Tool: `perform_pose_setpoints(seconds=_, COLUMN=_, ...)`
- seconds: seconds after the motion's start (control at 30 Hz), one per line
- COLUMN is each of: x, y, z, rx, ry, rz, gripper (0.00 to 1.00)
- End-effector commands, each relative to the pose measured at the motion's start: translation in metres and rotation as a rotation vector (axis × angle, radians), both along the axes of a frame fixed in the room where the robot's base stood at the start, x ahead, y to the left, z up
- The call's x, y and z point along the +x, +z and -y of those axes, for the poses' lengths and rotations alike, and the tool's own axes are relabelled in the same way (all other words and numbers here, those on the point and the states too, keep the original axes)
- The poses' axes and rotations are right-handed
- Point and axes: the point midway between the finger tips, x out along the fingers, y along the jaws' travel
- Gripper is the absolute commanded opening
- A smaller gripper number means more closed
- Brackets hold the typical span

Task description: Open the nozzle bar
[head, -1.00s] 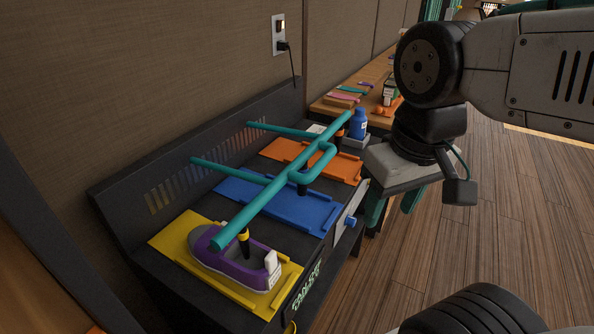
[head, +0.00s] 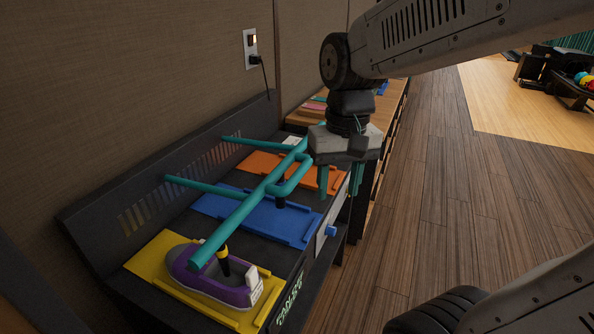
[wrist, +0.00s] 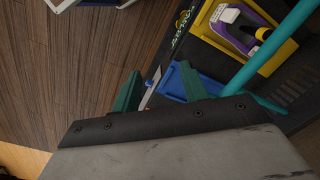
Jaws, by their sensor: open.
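The teal nozzle bar (head: 237,217) lies low across the machine, running over the yellow, blue and orange trays, with a loop handle (head: 295,178) on its front side. Two teal side arms join it to the machine's back. My gripper (head: 340,180) is open, pointing down above the machine's front right edge, to the right of the handle and apart from it. In the wrist view, the two teal fingers of my gripper (wrist: 160,90) are spread apart with nothing between them. The bar (wrist: 270,55) shows there at the right.
A purple shoe (head: 220,280) sits on the yellow tray (head: 150,262) under a black nozzle. The blue tray (head: 240,212) and orange tray (head: 260,160) look empty. A blue knob (head: 331,231) sticks out at the front. The wooden floor (head: 430,230) at right is clear.

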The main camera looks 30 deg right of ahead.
Motion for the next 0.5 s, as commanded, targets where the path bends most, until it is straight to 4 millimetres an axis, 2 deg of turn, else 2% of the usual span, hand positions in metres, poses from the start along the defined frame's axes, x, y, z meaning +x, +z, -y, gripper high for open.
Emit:
perform_pose_setpoints(seconds=0.03, x=0.024, y=-0.005, z=0.005, rx=0.011, ry=-0.064, rz=-0.010, gripper=0.44)
perform_pose_setpoints(seconds=0.1, x=0.055, y=-0.010, z=0.010, rx=0.026, ry=-0.164, rz=-0.009, gripper=0.44)
perform_pose_setpoints(seconds=0.3, x=0.135, y=-0.021, z=0.024, rx=0.068, ry=-0.449, rz=0.036, gripper=0.44)
perform_pose_setpoints(seconds=0.4, x=0.165, y=-0.010, z=0.026, rx=0.094, ry=-0.583, rz=0.096, gripper=0.44)
perform_pose_setpoints(seconds=0.5, x=0.171, y=-0.007, z=0.026, rx=0.107, ry=-0.654, rz=0.117, gripper=0.44)
